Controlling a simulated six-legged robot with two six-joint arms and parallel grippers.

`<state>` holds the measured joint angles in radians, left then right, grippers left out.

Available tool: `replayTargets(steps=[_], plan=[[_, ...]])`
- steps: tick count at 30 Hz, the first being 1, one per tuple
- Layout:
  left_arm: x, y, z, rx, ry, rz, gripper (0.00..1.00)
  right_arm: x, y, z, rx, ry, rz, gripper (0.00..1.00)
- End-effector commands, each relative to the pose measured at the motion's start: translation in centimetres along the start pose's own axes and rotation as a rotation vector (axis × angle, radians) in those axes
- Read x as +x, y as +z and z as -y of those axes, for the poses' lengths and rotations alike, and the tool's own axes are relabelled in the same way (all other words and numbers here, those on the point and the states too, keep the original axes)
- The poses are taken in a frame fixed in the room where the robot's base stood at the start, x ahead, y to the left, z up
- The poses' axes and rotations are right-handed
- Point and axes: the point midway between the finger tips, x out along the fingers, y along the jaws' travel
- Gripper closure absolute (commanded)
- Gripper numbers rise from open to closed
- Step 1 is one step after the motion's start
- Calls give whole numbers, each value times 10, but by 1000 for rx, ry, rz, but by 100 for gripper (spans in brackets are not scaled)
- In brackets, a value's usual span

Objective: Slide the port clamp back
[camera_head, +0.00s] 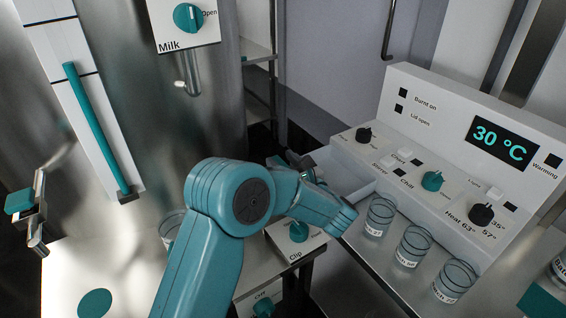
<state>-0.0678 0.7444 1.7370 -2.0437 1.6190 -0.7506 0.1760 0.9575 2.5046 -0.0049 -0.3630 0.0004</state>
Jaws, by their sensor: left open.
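I cannot identify the port clamp for certain. A metal fitting with a teal block (22,201) stands at the far left beside the steel vat. A teal knob (298,231) on a white panel labelled "Clip" sits at the lower middle, partly behind my left arm. My left arm rises from the bottom and bends right at a large elbow. My left gripper (300,165) appears as small dark and teal parts beyond the forearm, near a white tray. It is open, and I see nothing held in it; its fingertips are partly hidden. My right gripper is not in view.
A white control console (460,150) reading 30 °C stands at the right. Several glass jars (413,245) stand before it, close to my forearm. The milk valve panel (185,22) and spout hang at the top. A teal rod (97,130) runs down the vat.

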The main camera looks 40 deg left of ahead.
Motion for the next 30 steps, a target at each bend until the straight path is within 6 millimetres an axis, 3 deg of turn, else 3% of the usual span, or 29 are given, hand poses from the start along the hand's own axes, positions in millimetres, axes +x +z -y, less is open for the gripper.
replayTargets(steps=[6,10,24,30], plan=[[-1,0,0,3,4,-1,49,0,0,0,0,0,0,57],[-15,-1,0,4,2,-2,49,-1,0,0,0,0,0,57],[-132,0,0,3,-1,0,49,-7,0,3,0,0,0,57],[-158,0,0,2,1,0,49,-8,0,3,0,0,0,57]])
